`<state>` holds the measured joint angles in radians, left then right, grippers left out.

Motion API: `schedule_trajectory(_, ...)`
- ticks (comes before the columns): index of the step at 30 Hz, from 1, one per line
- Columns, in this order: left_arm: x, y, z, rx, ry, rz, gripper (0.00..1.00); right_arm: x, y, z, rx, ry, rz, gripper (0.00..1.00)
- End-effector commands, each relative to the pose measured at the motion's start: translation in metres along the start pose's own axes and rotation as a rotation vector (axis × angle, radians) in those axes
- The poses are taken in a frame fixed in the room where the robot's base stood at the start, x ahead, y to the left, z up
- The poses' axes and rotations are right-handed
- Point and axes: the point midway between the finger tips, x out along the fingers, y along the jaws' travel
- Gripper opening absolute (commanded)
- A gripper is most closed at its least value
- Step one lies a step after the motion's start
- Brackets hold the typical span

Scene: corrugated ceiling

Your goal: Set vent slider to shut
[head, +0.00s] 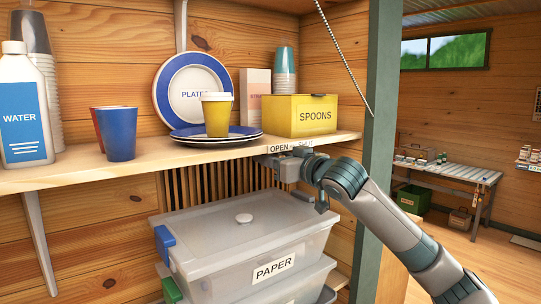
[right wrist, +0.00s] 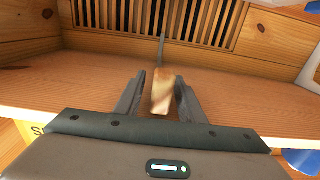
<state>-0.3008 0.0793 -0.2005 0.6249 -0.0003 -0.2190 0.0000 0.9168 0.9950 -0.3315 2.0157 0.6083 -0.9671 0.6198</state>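The slatted vent (head: 225,180) is in the back wall under the shelf, with dark gaps showing between its slats. The labels OPEN (head: 279,149) and SHUT (head: 305,145) are on the shelf's front edge, OPEN on the left. My right gripper (head: 272,163) is just below them, in front of the vent's right part. In the right wrist view the slider's pale wooden knob (right wrist: 162,92) sits between my two fingers, on a thin grey bar; the fingers look apart with gaps beside it. The head view hides the knob behind my gripper. My left gripper is not in view.
The shelf (head: 185,157) just above holds plates (head: 193,90), cups and a yellow SPOONS box (head: 300,116). A lidded PAPER bin (head: 250,240) stands below my gripper. A green post (head: 378,130) rises right beside my right forearm.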

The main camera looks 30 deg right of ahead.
Motion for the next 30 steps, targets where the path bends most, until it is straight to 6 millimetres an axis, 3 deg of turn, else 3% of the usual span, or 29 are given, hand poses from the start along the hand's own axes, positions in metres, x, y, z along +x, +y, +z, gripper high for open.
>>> schedule_trajectory(9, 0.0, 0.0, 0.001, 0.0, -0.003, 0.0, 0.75, 0.001, 0.0, 0.0, 0.0, 0.0, 0.0, 0.36)
schedule_trajectory(14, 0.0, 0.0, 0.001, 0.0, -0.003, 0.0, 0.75, 0.001, 0.0, 0.0, 0.0, 0.0, 0.0, 0.0)
schedule_trajectory(20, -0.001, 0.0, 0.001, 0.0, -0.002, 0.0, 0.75, 0.001, 0.004, 0.0, 0.0, -0.001, 0.001, 0.0)
schedule_trajectory(30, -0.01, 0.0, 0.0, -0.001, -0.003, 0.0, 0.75, 0.001, 0.054, 0.0, 0.0, -0.002, 0.002, 0.0)
